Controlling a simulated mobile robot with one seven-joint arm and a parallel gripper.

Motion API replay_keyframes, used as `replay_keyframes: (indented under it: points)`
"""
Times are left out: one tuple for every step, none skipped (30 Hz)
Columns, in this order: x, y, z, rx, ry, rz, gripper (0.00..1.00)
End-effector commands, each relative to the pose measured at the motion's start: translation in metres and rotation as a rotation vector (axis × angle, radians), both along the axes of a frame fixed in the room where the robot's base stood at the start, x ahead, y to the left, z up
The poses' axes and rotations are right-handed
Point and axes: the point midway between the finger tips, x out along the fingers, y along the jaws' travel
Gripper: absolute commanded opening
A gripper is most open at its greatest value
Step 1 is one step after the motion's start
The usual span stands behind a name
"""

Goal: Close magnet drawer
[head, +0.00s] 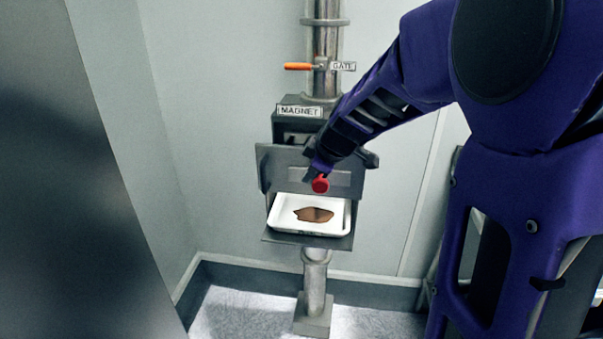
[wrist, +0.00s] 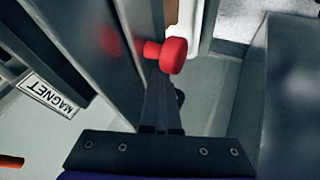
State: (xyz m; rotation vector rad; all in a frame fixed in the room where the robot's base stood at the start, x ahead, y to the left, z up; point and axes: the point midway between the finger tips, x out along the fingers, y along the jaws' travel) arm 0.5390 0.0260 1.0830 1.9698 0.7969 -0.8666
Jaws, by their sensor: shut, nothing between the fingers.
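The magnet drawer shows in the head view as a grey front plate (head: 270,172) standing out from the dark housing labelled MAGNET (head: 299,111). A gap shows between plate and housing, so the drawer is open. Its red knob (head: 320,185) is at the front; it also shows in the wrist view, the red knob (wrist: 173,55) sticking out from the plate. My gripper (head: 312,172) is at the plate, next to the knob. In the wrist view my gripper (wrist: 160,85) has its fingers together, empty, with tips close to the knob. I cannot tell whether they touch it.
A white tray (head: 282,226) with brown powder (head: 313,214) sits on a shelf below the drawer. An orange gate handle (head: 298,66) is on the pipe above. A large dark panel (head: 80,200) fills the left side. Pale walls stand behind.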

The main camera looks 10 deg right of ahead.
Motion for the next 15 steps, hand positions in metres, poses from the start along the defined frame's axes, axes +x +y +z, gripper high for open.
replay_keyframes:
  points:
    - [0.012, -0.004, -0.004, 0.0, -0.003, -0.003, 0.0]
    - [0.018, -0.006, -0.004, -0.001, -0.003, -0.003, 0.0]
    - [0.028, -0.01, -0.004, 0.0, -0.004, -0.004, 0.0]
    - [0.035, -0.012, -0.004, 0.0, -0.003, -0.003, 0.0]
    - [0.042, -0.014, -0.004, 0.0, -0.004, -0.004, 0.0]
    - [0.052, -0.018, -0.003, -0.001, -0.004, -0.003, 0.0]
    - [0.06, -0.02, -0.003, 0.0, -0.003, -0.003, 0.0]
    - [0.067, -0.022, -0.003, 0.0, -0.004, -0.005, 0.0]
    - [0.076, -0.025, -0.002, 0.0, -0.003, -0.003, 0.0]
    - [0.082, -0.028, -0.002, 0.0, -0.002, -0.003, 0.0]
    - [0.088, -0.03, -0.001, 0.001, -0.003, -0.004, 0.0]
    - [0.096, -0.032, -0.001, 0.001, -0.002, -0.004, 0.0]
    - [0.102, -0.034, -0.001, 0.001, -0.001, -0.002, 0.0]
    - [0.107, -0.035, -0.001, 0.001, -0.001, -0.002, 0.0]
    - [0.114, -0.037, 0.0, 0.0, -0.002, -0.003, 0.0]
